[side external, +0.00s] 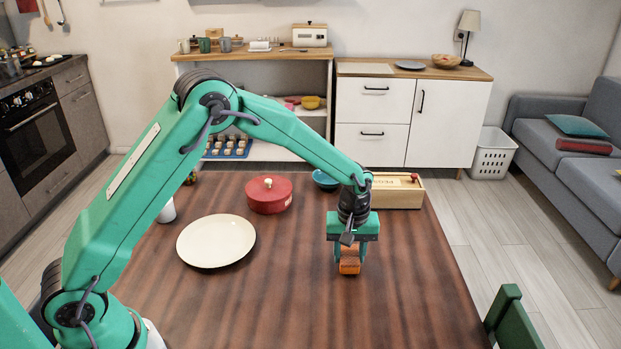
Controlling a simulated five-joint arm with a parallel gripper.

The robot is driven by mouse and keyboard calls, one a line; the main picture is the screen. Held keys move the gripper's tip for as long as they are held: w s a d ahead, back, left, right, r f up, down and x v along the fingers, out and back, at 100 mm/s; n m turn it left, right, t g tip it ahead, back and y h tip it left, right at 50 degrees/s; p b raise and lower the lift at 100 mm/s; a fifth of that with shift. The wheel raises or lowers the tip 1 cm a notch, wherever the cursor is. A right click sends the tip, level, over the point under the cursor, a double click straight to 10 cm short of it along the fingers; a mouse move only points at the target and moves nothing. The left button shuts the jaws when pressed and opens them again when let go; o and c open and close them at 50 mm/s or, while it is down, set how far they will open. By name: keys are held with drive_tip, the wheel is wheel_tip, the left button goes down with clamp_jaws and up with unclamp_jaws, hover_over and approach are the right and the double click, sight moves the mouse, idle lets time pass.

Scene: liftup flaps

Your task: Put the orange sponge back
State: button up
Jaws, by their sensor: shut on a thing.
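The orange sponge (349,267) is between the fingers of my gripper (349,258), which is shut on it. The gripper points down over the right half of the dark wooden table (300,310). I cannot tell whether the sponge touches the table top or hangs just above it. A wooden box (398,194) with lettering on its front and a red piece on top stands at the table's far right, behind my gripper. Its inside is hidden.
A cream plate (216,241) lies on the left of the table. A red lidded pot (269,195) and a teal bowl (326,180) stand toward the back. A white cup (167,211) is partly behind my arm. The table's front middle is clear. A green chair (509,318) is at the right.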

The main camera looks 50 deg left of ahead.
sight(349, 255)
drive_tip(key=shift+f, duration=0.25)
drive_tip(key=o, duration=1)
drive_tip(key=shift+o, duration=0.2)
wheel_tip(349, 255, up, 12)
drive_tip(key=shift+r, duration=0.15)
idle(0.5)
